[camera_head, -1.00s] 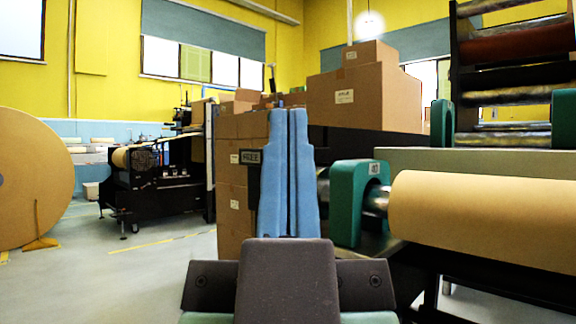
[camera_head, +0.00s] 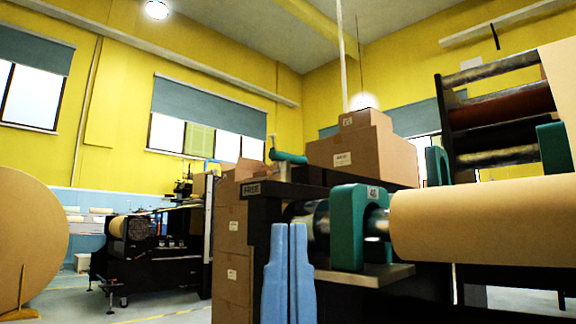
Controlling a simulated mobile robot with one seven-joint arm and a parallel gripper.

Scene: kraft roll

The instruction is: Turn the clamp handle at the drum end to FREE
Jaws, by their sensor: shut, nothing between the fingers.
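A teal handle (camera_head: 290,157) lies roughly level on top of the black end housing (camera_head: 262,215), left of the green bearing block (camera_head: 345,228). I take it for the clamp handle. A FREE label (camera_head: 251,189) is on the housing just below and left of the handle. My gripper (camera_head: 289,228) points up with its blue fingers side by side, shut and empty. In the picture its tips are below the handle and in front of the housing, apart from the handle. The fingers hide part of the housing.
The large kraft roll (camera_head: 480,220) extends right from the block. Cardboard boxes (camera_head: 362,150) stand behind and a box stack (camera_head: 230,250) stands left of the housing. A big paper disc (camera_head: 30,235) is at far left. Open floor (camera_head: 150,308) lies between.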

